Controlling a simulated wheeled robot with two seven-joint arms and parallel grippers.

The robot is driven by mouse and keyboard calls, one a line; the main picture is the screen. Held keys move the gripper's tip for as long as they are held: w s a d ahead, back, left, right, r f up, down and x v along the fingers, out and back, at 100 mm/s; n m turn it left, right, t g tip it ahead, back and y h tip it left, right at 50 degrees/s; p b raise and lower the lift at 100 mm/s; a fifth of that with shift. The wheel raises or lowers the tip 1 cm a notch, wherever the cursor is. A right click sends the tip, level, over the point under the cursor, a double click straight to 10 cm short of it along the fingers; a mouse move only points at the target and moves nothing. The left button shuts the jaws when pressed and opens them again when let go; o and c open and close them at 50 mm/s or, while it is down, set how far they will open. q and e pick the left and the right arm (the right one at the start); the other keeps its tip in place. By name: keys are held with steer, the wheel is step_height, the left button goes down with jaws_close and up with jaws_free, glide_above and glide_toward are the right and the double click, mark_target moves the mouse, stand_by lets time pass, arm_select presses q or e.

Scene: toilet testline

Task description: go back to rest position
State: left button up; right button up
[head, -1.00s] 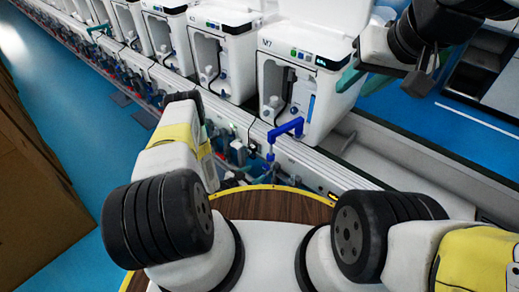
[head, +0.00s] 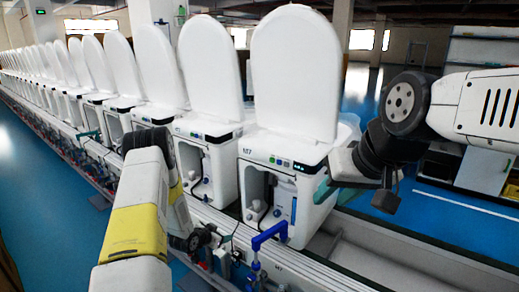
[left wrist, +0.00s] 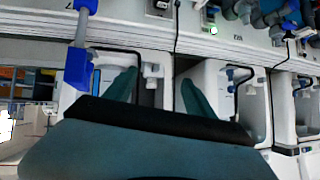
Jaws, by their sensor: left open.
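My left arm comes in from the bottom left in the head view, with a yellow and white link and a black joint bending down towards the line. Its gripper is not clear there. In the left wrist view, my left gripper (left wrist: 158,90) has two teal fingers standing apart with nothing between them. My right arm comes in from the right edge in the head view. A teal finger of my right gripper (head: 324,190) shows beside the right side of the nearest toilet unit (head: 275,185). I cannot tell whether that gripper is open.
A long row of white toilet units with raised lids (head: 295,75) runs away to the left. A blue pipe fitting (head: 268,236) stands at the front of the nearest unit; it also shows in the left wrist view (left wrist: 80,65). Blue floor (head: 460,220) is open on the right.

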arm_select(q)
step_height(320, 180, up, 10)
steer(key=w+a+y, duration=0.1)
steer(key=w+a, duration=0.1)
steer(key=s+r+n+g+y, duration=0.1)
steer(key=s+r, duration=0.2)
steer(key=r, duration=0.5)
steer(key=s+a+r+n+y, duration=0.1)
steer(key=s+r, duration=0.2)
steer(key=r, duration=0.4)
steer(key=s+r+n+g, duration=0.15)
steer(key=s+r, duration=0.25)
steer(key=r, duration=0.4)
steer(key=s+d+r+n, duration=0.1)
steer(key=s+r, duration=0.2)
steer(key=s, duration=0.6)
steer(key=s+d+r+g, duration=0.1)
steer(key=s+r, duration=0.3)
steer(key=s, duration=0.6)
steer(key=s+d+r+n+h, duration=0.1)
steer(key=s+d+r, duration=0.2)
steer(key=s, duration=0.6)
steer(key=shift+s+r+n, duration=0.3)
steer(key=shift+r+n, duration=0.05)
steer(key=shift+r, duration=0.3)
steer(key=shift+g, duration=0.25)
